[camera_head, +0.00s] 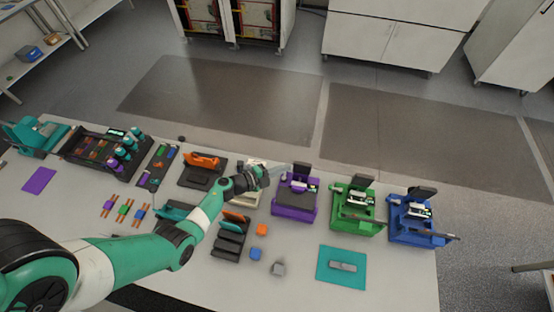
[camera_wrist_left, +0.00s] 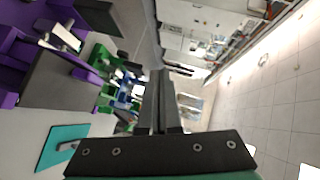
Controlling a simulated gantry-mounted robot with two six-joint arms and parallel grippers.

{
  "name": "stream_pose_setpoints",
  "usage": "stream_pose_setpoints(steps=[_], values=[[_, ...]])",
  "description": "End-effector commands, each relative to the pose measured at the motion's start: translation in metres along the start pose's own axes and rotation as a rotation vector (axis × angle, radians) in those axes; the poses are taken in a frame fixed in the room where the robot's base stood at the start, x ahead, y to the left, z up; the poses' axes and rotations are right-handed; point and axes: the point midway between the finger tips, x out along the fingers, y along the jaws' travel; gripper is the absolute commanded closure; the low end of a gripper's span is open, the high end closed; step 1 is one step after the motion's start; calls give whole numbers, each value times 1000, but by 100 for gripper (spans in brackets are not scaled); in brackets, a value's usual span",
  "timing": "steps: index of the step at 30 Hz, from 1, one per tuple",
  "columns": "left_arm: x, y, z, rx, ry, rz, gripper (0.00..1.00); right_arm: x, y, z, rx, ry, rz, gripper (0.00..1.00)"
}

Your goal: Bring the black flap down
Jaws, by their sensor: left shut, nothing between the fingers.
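Black flaps stand raised on three stations: the purple station (camera_head: 293,213) has a flap (camera_head: 301,168) at its back, the green station (camera_head: 352,221) has one (camera_head: 362,181), and the blue station (camera_head: 412,236) has a tilted one (camera_head: 425,192). I cannot tell which flap is meant. My left gripper (camera_head: 286,168) is shut and empty, just left of the purple station's raised flap; contact cannot be told. In the wrist view, its shut fingers (camera_wrist_left: 163,85) point past the purple station (camera_wrist_left: 12,60). My right gripper is not in view.
A teal mat (camera_head: 323,278) with a grey piece lies in front of the green station. Small orange (camera_head: 262,230) and blue (camera_head: 255,253) blocks and a dark tray (camera_head: 231,239) lie right of my left arm. The floor behind the table is clear.

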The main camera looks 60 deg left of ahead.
Motion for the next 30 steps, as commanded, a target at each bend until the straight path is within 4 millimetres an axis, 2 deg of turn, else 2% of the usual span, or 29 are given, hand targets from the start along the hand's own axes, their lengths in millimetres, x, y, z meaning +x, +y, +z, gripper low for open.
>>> stream_pose_setpoints(steps=[4,9,27,30], values=[[-15,-12,8,2,-4,-1,100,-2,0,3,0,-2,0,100],[-24,-20,12,-1,-3,3,100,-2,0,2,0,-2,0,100],[-24,-21,11,-1,-1,3,100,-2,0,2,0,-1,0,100],[-17,-21,-1,11,28,8,100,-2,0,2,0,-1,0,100]])
